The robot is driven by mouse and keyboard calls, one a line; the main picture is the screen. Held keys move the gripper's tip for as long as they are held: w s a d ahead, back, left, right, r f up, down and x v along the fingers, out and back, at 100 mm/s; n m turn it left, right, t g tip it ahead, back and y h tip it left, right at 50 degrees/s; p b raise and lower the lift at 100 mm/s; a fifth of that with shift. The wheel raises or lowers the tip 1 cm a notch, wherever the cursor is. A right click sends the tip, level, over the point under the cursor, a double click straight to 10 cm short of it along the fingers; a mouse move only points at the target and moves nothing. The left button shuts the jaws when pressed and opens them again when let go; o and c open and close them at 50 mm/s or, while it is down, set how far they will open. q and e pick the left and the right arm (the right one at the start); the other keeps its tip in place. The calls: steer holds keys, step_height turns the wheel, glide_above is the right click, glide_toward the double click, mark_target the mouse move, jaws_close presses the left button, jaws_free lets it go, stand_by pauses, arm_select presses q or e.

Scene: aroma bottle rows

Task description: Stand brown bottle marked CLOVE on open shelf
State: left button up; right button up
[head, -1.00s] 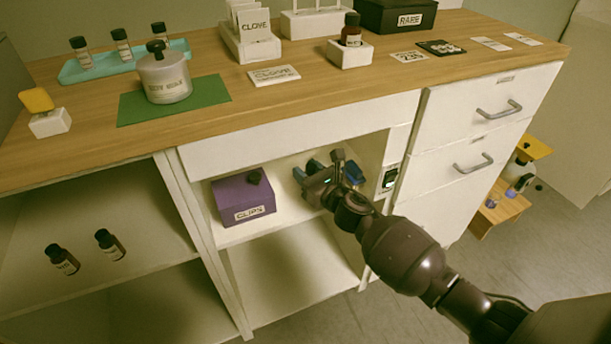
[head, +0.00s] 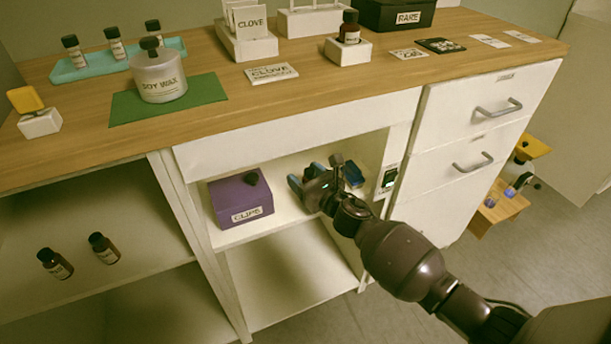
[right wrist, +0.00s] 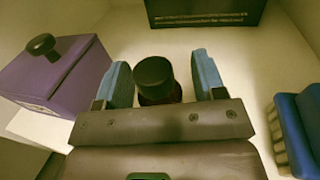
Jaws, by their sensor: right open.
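A dark bottle with a black cap (right wrist: 154,76) stands in the cubby, seen in the right wrist view; its label is hidden, so I cannot read a name. My right gripper (head: 309,180) reaches into the cubby. In the right wrist view its blue fingers (right wrist: 161,82) are open, one on each side of the bottle, with a gap showing on the right. The open shelf (head: 140,285) at the lower left holds two small brown bottles, one (head: 54,263) left of the other (head: 103,248). My left gripper is out of view.
A purple CLIPS box (head: 240,200) stands left of my gripper. A blue brush (right wrist: 296,130) lies to its right, and a black printed box (right wrist: 205,12) is behind. The counter above carries a CLOVE card (head: 271,73) and a soy wax jar (head: 160,78).

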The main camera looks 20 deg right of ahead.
steer(key=shift+r, duration=0.35)
arm_select(q)
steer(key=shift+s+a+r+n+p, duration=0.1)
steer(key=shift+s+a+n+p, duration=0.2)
steer(key=shift+p, duration=0.55)
arm_select(e)
steer(key=v, duration=1.2)
steer(key=shift+f, duration=0.15)
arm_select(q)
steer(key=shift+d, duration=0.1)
